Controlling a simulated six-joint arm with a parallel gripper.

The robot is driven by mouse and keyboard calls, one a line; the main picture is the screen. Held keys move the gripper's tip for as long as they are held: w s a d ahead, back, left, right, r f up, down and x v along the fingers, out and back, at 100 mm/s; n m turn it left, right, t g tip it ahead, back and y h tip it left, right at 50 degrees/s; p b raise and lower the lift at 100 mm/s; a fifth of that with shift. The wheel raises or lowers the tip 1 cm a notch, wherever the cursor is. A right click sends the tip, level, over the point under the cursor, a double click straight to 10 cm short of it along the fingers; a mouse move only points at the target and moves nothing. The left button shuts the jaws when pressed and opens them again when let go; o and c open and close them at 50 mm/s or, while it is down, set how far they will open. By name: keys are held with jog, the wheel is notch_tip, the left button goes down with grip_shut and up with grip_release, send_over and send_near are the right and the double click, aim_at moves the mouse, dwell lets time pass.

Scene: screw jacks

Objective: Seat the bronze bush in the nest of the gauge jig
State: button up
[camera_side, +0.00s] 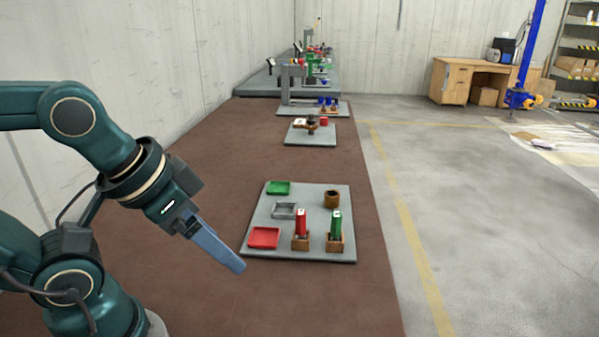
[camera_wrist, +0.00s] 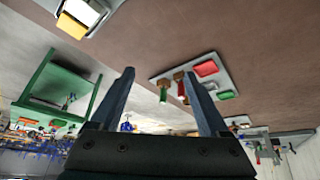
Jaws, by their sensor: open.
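A short brown-bronze ring (camera_side: 332,199), which looks like the bronze bush, sits at the back right of the nearest grey plate (camera_side: 312,198). I cannot tell for sure which fixture is the gauge jig. A small plate (camera_side: 310,139) farther back carries a brown part (camera_side: 311,124) with a pale piece, too small to make out. My gripper (camera_side: 240,266) points down and right, near the front left corner of the nearest plate and apart from everything. In the wrist view my gripper (camera_wrist: 158,74) has its two fingers wide apart, with nothing between them.
The nearest plate also holds a green tray (camera_side: 278,187), a grey square frame (camera_side: 284,211), a red tray (camera_side: 264,237), and wooden blocks carrying a red upright (camera_side: 301,222) and a green upright (camera_side: 336,223). More stations stand behind along the wall. Brown mat around the plate is clear.

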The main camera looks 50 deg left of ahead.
jog(key=w+d+r+n+h, duration=0.6)
jog(key=w+d+r, duration=0.1)
jog(key=d+r, duration=0.15)
jog(key=w+a+r+n+t+h, duration=0.1)
jog(key=w+n+t+h, duration=0.1)
jog(key=w+n, duration=0.4)
jog(key=w+a+r+n+t+h, duration=0.1)
jog(key=w+r+n+t, duration=0.1)
jog(key=w+n, duration=0.35)
jog(key=w+a+f+n+t+y, duration=0.35)
jog(key=w+a+f+n, duration=0.5)
jog(key=w+a, duration=0.35)
jog(key=n+y, duration=0.3)
jog(key=n, duration=0.5)
send_near(337, 196)
jog(key=shift+w+d+f+g, duration=0.15)
jog(key=shift+w+g, duration=0.1)
jog(key=shift+w, duration=0.65)
jog(key=shift+w+f, duration=0.1)
jog(key=shift+f, duration=0.1)
jog(key=shift+x, duration=2.3)
jog(key=shift+w+r, duration=0.1)
grip_shut()
